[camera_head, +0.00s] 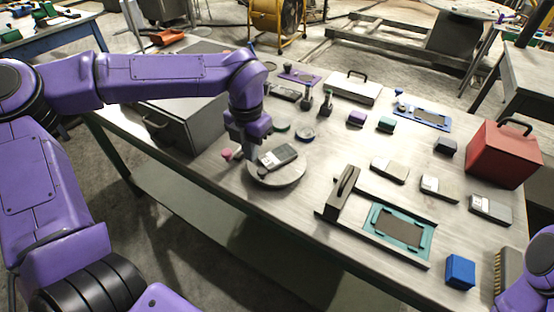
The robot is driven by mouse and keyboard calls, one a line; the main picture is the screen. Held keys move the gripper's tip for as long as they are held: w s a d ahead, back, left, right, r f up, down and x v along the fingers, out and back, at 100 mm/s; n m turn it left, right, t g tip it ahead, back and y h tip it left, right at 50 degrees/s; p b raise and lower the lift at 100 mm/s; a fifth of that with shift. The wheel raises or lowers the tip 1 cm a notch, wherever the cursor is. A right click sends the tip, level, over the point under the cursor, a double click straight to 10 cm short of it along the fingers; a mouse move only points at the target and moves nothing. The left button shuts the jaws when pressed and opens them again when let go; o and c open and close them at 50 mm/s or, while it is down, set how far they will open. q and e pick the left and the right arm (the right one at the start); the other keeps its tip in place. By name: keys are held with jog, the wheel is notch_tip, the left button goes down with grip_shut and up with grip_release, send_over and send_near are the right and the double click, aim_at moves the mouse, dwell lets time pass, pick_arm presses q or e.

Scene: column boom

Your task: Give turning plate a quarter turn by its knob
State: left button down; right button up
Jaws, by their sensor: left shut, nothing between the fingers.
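The turning plate (285,180) is a pale round disc near the table's front edge, left of the middle. A grey and black block-like device (278,156) lies on it. A small dark knob (262,171) seems to stand at the plate's left side. My left gripper (256,152) points down over the plate's left rim, close to the knob and the device. Its fingers are shut with nothing between them. They are small and dark here, so I cannot tell whether they touch the knob. My right gripper is out of view; only part of my right arm shows at bottom right.
A pink knob-like piece (227,154) is left of the plate. A grey box (185,120) stands behind left. A dark handled block (343,192) and a teal frame (399,232) lie to the right. A red box (503,153) and a blue cube (460,271) are farther right.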

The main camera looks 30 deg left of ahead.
aim_at(253, 173)
pick_arm(q)
jog(key=shift+f+b, duration=1.6)
jog(key=shift+f, duration=1.05)
jog(key=shift+s, duration=0.1)
jog(key=shift+d, duration=0.1)
